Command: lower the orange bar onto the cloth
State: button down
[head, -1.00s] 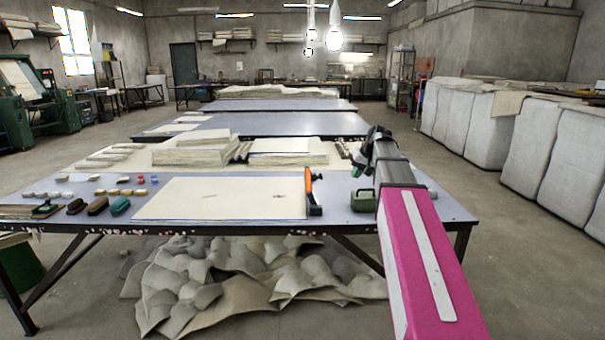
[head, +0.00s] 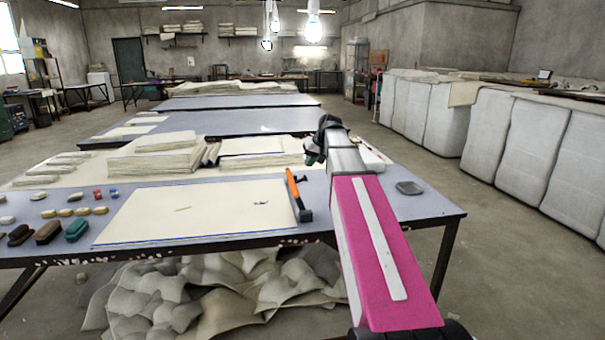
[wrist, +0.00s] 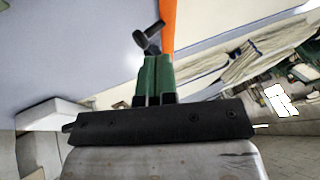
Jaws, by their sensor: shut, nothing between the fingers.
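The orange bar (head: 293,190) lies along the right edge of the flat cream cloth (head: 150,212) in the head view, with dark fittings at its side and near end. Whether it rests fully on the cloth or partly on the table is unclear. My gripper (head: 311,157) is beyond the bar's far end, slightly to its right. In the wrist view, its green fingers (wrist: 157,62) are shut together and empty. The orange bar (wrist: 168,22) shows just past the fingertips, with a black knob beside it. I cannot tell whether the fingers touch the bar.
Folded cloth stacks (head: 155,155) stand behind the flat cloth on the blue-grey table (head: 430,208). Small blocks and brushes (head: 48,231) lie at the left. A grey item (head: 409,188) lies right of my arm, near bare tabletop.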

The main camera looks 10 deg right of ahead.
aim_at(292, 183)
jog(key=x, duration=0.9)
jog(key=shift+f, duration=0.25)
jog(key=shift+a+h, duration=0.65)
jog(key=shift+h, duration=0.15)
jog(key=shift+a+f+n+h, duration=0.1)
jog(key=shift+a+n+h, duration=0.2)
jog(key=shift+a+h, duration=0.65)
jog(key=a+h, duration=0.1)
jog(key=a+f+h, duration=0.1)
jog(key=h, duration=0.1)
jog(key=shift+w+a+f+n+h, duration=0.1)
jog(key=shift+a+n+h, duration=0.15)
jog(key=shift+n, duration=0.05)
jog(key=h, duration=0.1)
jog(key=a+f+h, duration=0.1)
jog(key=shift+a+f+h, duration=0.2)
jog(key=shift+a+h, duration=0.1)
jog(key=shift+a+f+n+h, duration=0.45)
jog(key=shift+f+h, duration=0.2)
jog(key=shift+h, duration=0.55)
jog(key=shift+a+f+h, duration=0.25)
jog(key=shift+f+h, duration=0.15)
jog(key=shift+a+f, duration=0.15)
jog(key=shift+f, duration=0.2)
